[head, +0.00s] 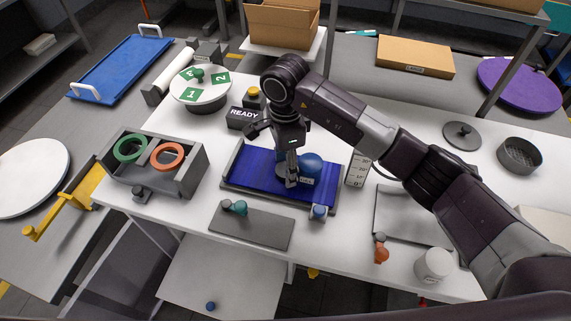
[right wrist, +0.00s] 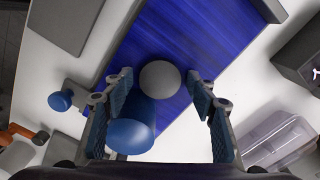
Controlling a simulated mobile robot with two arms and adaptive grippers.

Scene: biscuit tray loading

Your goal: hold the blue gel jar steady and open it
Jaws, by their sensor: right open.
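The blue gel jar (head: 311,168), rounded with a pale label, stands on the blue mat (head: 248,165) in the middle of the table. My right gripper (head: 289,168) is low over the mat, just left of the jar in the head view. In the wrist view its fingers (right wrist: 160,88) are wide apart. My left gripper is not in view.
A grey bin (head: 190,180) with green and orange rings stands left. A READY box (head: 243,117) is behind the mat. A grey plate (head: 252,230) with a teal-knobbed piece lies in front. A scale block (head: 357,170) stands close right of the jar.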

